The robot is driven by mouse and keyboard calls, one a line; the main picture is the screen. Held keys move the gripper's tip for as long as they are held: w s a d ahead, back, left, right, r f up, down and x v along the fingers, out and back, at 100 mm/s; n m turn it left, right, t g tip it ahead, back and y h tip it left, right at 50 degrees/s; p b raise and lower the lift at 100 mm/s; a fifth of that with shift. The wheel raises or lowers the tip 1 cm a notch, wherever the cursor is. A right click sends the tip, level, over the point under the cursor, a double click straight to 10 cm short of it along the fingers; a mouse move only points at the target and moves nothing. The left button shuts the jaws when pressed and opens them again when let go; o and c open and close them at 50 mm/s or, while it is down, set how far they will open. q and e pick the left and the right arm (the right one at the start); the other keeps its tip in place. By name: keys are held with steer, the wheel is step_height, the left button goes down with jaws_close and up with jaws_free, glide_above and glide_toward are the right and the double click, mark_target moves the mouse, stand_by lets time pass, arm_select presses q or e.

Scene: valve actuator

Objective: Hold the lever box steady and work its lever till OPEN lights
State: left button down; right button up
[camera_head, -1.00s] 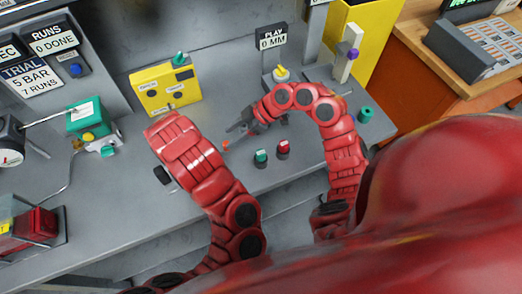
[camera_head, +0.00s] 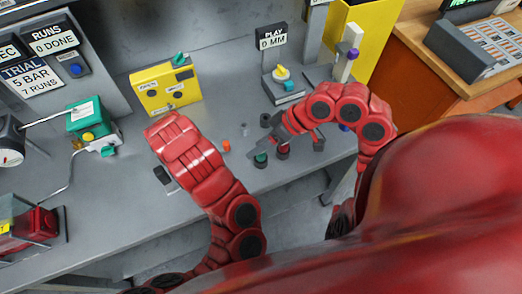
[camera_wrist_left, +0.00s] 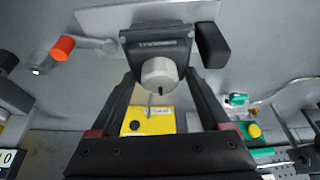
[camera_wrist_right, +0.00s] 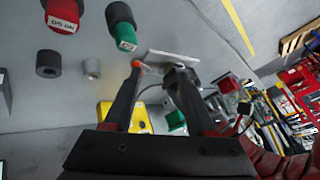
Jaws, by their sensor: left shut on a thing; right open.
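My left gripper (camera_wrist_left: 158,75) is shut on a dark block, which I take as the lever box (camera_wrist_left: 140,42), with a round silver boss on it. In the head view my left arm hides it. An orange-tipped grey piece, apparently its lever (camera_wrist_left: 62,48), lies beside it; the tip also shows in the head view (camera_head: 227,145). I cannot see how they join. My right gripper (camera_head: 266,138) is open and empty, right of the orange tip, near the green plug. The yellow box (camera_head: 165,90) stands behind with labels and dark round lamps that look unlit.
The green plug (camera_wrist_right: 124,38) and the red NO GO plug (camera_wrist_right: 62,14) stand near my right gripper. A small dark block (camera_head: 165,178) lies left of my left arm. A teal unit (camera_head: 85,118) stands at left, a dial base (camera_head: 283,85) at back right.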

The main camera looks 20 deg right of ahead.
steer(key=shift+s+a+f+m, duration=0.1)
steer(key=shift+s+a+m, duration=0.1)
steer(key=shift+s+m, duration=0.8)
steer(key=shift+w, duration=0.1)
steer(key=n+t, duration=0.1)
steer(key=n, duration=0.7)
glide_toward(227, 143)
steer(key=shift+y, duration=0.4)
steer(key=x, duration=1)
steer(key=shift+w+f, duration=0.15)
steer(key=shift+f, duration=0.2)
steer(key=shift+c, duration=0.3)
jaws_close()
